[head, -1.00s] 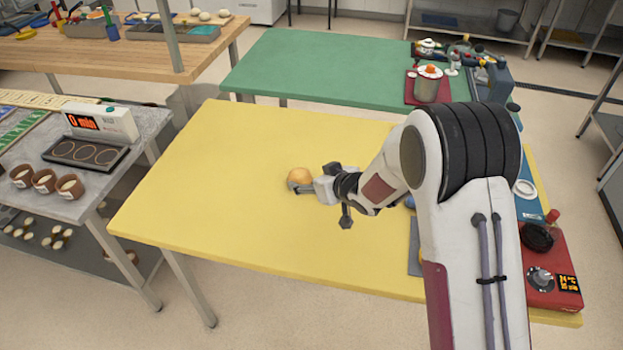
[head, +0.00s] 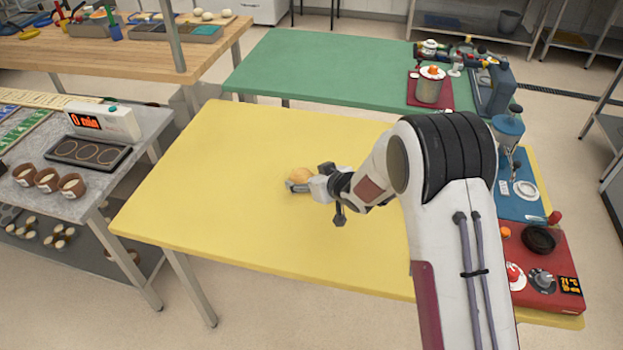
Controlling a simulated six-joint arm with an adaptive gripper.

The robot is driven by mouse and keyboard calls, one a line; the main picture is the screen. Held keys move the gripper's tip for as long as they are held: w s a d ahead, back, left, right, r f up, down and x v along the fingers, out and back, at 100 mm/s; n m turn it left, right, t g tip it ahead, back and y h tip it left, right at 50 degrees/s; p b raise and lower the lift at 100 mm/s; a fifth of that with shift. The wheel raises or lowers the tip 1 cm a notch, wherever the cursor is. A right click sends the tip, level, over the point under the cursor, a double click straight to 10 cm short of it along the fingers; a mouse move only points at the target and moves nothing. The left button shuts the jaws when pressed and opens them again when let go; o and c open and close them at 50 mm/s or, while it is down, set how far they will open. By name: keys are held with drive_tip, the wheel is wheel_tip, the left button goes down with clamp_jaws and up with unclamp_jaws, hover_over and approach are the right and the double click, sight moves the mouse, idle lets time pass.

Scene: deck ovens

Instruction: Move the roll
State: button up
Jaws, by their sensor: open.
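The roll (head: 300,175) is a small round golden-brown bun on the yellow table (head: 220,150), near the middle of its top. My gripper (head: 305,178) is at the roll, reaching in from the right, low over the table. Its fingers are open, with one finger on the near side of the roll and one on the far right side. The roll's right part is partly hidden by the gripper. I cannot tell whether the fingers touch it.
A red device with knobs (head: 545,270) and a blue mat (head: 517,190) lie at the table's right end. A green table (head: 320,70) stands behind. A grey counter with a timer (head: 105,120) and several brown cups stands left. The yellow table's left half is clear.

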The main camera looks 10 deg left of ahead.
sight(305, 177)
drive_tip(key=shift+x, duration=2.25)
drive_tip(key=shift+d, duration=0.1)
drive_tip(key=c, duration=1.2)
